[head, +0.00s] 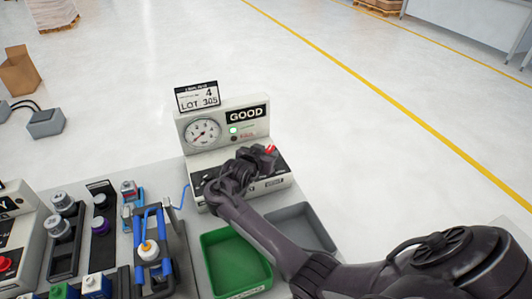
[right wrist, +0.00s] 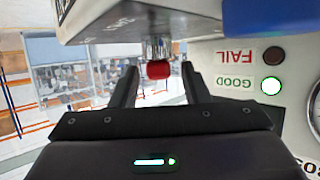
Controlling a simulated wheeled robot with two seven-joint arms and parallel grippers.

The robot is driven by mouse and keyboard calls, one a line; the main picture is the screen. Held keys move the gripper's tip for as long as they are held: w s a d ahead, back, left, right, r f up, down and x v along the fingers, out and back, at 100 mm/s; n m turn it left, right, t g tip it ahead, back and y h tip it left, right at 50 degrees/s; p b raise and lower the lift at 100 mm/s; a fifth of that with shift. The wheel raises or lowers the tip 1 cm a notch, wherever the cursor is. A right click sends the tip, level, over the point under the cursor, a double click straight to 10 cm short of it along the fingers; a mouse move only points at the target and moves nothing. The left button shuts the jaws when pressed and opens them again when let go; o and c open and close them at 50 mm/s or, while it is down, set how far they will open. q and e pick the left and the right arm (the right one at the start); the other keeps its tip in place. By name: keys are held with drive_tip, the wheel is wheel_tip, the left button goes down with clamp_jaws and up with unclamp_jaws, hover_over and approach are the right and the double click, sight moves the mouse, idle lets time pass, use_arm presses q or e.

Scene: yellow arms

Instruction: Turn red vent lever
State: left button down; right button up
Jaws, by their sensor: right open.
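The red vent lever shows as a small red tip (head: 270,149) at the right side of the test station (head: 193,170) in the head view, mostly hidden by my right gripper. In the right wrist view the red lever end (right wrist: 158,69) hangs below a metal stem in the upside-down picture. My right gripper (head: 266,155) is at the lever. Its two fingers (right wrist: 158,80) are open, one on each side of the red end, with visible gaps. My left gripper is not in view.
The station has a round gauge (head: 203,132), a GOOD sign (head: 246,114) and a lit green lamp (right wrist: 271,86) beside a dark FAIL lamp (right wrist: 272,56). A green tray (head: 207,240) and a grey tray (head: 317,226) lie in front. A blue-handled fixture (head: 138,240) stands left.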

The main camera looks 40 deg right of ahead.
sight(256, 178)
drive_tip(key=b+v, duration=0.1)
drive_tip(key=v, duration=0.6)
drive_tip(key=shift+s+a+r, duration=0.15)
drive_tip(key=shift+s+a, duration=0.05)
drive_tip(key=shift+a, duration=0.15)
